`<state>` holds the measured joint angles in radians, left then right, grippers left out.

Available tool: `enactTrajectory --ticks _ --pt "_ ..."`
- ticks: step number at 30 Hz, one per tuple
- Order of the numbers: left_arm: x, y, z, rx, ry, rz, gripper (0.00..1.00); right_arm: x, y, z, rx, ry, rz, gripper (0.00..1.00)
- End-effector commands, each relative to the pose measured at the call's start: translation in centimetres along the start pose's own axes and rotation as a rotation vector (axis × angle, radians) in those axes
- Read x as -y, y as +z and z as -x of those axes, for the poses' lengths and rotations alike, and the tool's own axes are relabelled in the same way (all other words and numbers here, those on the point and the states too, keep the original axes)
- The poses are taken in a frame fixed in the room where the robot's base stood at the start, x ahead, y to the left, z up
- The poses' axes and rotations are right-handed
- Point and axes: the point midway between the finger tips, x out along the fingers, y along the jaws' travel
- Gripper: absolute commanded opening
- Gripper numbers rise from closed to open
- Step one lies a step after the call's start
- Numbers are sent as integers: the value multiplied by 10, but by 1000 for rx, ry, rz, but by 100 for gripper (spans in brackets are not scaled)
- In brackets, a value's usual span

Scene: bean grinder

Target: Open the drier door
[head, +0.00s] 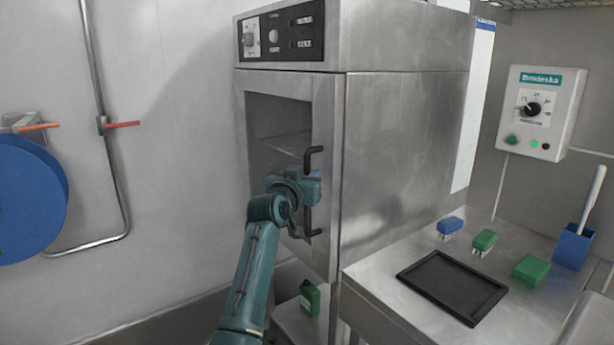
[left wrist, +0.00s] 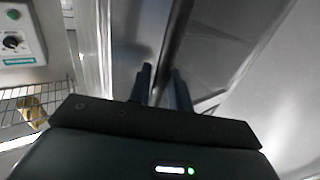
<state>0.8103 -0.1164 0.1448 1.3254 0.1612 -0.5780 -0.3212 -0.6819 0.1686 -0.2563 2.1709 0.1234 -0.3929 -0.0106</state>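The drier (head: 395,150) is a tall steel cabinet in the head view. Its door (head: 324,120), with a dark glass window, looks closed against the front. A black upright handle (head: 312,157) is on the door's right side. My left gripper (head: 313,190) is in front of the handle and hides its middle. In the left wrist view, the fingers of my left gripper (left wrist: 161,88) stand a small gap apart with a dark bar between them, apparently the handle; they look shut on it. My right gripper is not in view.
A steel counter (head: 385,285) to the right holds a black tray (head: 452,287), a blue block (head: 450,226), green blocks and a blue holder (head: 573,247). A control box (head: 540,112) is on the wall. A blue reel (head: 30,200) is at left. The floor-side area left of the drier looks free.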

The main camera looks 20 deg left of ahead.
Motion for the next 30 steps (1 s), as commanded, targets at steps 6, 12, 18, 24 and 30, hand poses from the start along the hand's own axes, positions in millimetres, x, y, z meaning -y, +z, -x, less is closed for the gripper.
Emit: enactTrajectory --ticks 6,12,18,24,30 --pt "0 0 0 -1 0 0 20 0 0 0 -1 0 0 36" --pt "0 0 0 0 0 0 4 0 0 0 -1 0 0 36" --pt "0 0 0 0 0 0 0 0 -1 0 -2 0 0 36" --pt "0 0 0 0 0 0 0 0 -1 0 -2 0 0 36" --pt "5 0 5 -1 10 -1 0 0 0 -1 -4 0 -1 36"
